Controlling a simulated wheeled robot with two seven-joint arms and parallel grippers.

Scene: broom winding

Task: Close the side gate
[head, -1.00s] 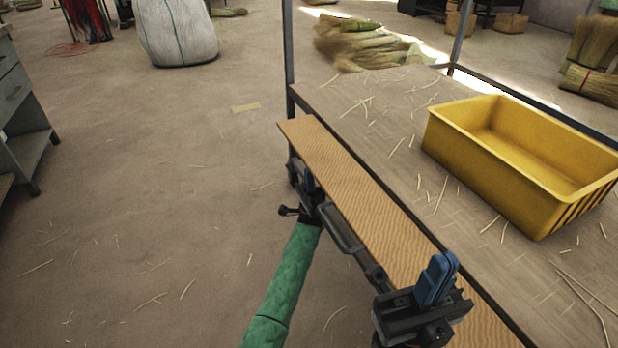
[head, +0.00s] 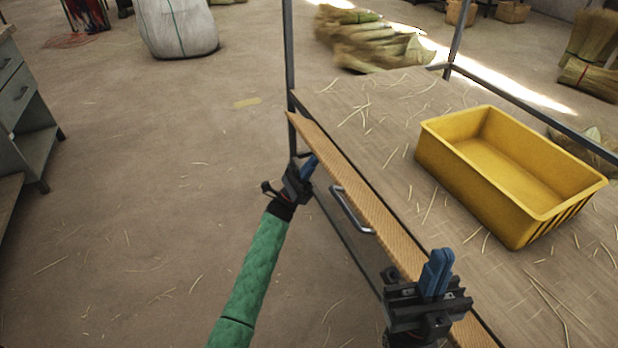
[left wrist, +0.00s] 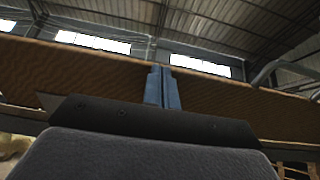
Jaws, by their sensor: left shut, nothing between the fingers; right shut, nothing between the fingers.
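The side gate is a long, thin wooden panel (head: 365,205) along the left edge of the work table, with a grey metal handle (head: 350,210) on its outer face. It stands close to upright. My left gripper (head: 309,166) is shut and empty, its blue fingertips at the outer face near the gate's far end. In the left wrist view the shut fingers (left wrist: 162,88) point at the wooden face (left wrist: 85,85); the handle (left wrist: 285,68) is at the right. I cannot tell if they touch. My right gripper (head: 437,272) is shut and empty, by the gate's near end, hiding part of it.
The straw-littered table (head: 400,140) holds a yellow crate (head: 520,225) on its right part. Metal posts (head: 289,60) rise from the table frame. Broom bundles (head: 365,45) lie behind. The floor to the left is open, up to a grey cabinet (head: 28,110).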

